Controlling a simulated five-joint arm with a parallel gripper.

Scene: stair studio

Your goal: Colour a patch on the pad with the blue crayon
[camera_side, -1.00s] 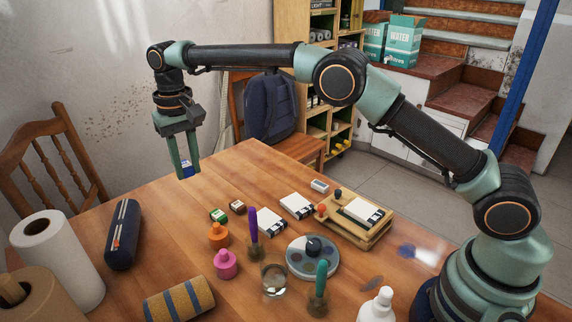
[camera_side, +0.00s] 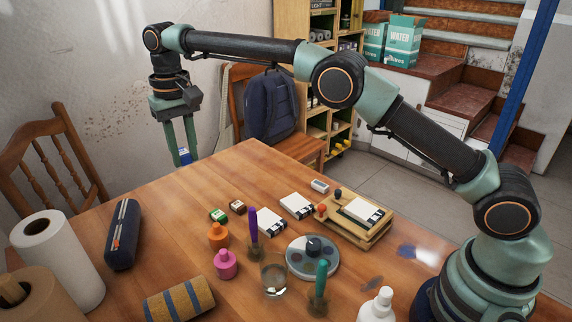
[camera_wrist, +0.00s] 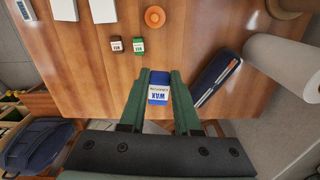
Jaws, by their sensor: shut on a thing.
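My gripper (camera_side: 181,156) is shut on the blue crayon (camera_wrist: 158,90), a short block with a white label reading WAX. It is held in the air above the far left end of the table, well away from the pads. The crayon also shows between the fingertips in the side view (camera_side: 185,157). White pads with dark edges lie on the table, one to the left (camera_side: 271,222) and one beside it (camera_side: 297,206). Another white pad (camera_side: 363,211) sits on a wooden board. Which one the task means, I cannot tell.
A green crayon (camera_side: 218,215) and a brown one (camera_side: 237,206) lie near the pads. Orange (camera_side: 218,236) and pink (camera_side: 225,263) pots, a glass (camera_side: 274,275), a round palette (camera_side: 312,257) and a dark case (camera_side: 123,234) stand around.

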